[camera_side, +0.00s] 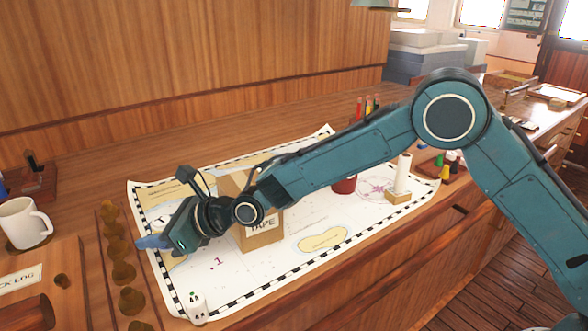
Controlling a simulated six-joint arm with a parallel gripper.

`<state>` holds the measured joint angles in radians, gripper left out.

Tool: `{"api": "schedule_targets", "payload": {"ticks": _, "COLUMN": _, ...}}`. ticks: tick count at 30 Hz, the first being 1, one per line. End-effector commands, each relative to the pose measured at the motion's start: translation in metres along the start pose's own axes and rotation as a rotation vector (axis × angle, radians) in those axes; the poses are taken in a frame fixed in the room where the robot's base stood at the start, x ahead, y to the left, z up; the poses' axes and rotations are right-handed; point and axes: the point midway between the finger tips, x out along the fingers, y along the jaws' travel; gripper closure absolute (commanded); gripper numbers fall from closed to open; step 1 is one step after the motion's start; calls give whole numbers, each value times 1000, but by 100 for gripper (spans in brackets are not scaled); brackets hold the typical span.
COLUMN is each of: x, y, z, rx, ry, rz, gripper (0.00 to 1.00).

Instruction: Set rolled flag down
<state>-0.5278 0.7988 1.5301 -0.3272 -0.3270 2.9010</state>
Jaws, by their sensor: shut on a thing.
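My gripper (172,241) is at the left part of a chart sheet (220,282), low over its left edge. It is shut on a small blue piece, which looks like the rolled flag (150,242) and sticks out to the left of the jaws. Most of the flag is hidden by the gripper. I cannot tell whether the flag touches the chart.
A cardboard box marked TAPE (264,228) stands close behind my wrist. A row of brown knobs (123,271) and a white mug (24,223) are to the left. A white die-like block (198,307) is at the front; a white roll (403,174) stands to the right.

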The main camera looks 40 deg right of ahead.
Motion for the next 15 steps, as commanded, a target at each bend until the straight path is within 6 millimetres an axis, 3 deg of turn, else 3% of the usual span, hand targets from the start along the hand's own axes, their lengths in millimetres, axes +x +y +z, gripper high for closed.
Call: {"api": "schedule_targets", "payload": {"ticks": 15, "x": 9, "y": 0, "z": -22, "rx": 0, "ry": 1, "rz": 1, "gripper": 92}}
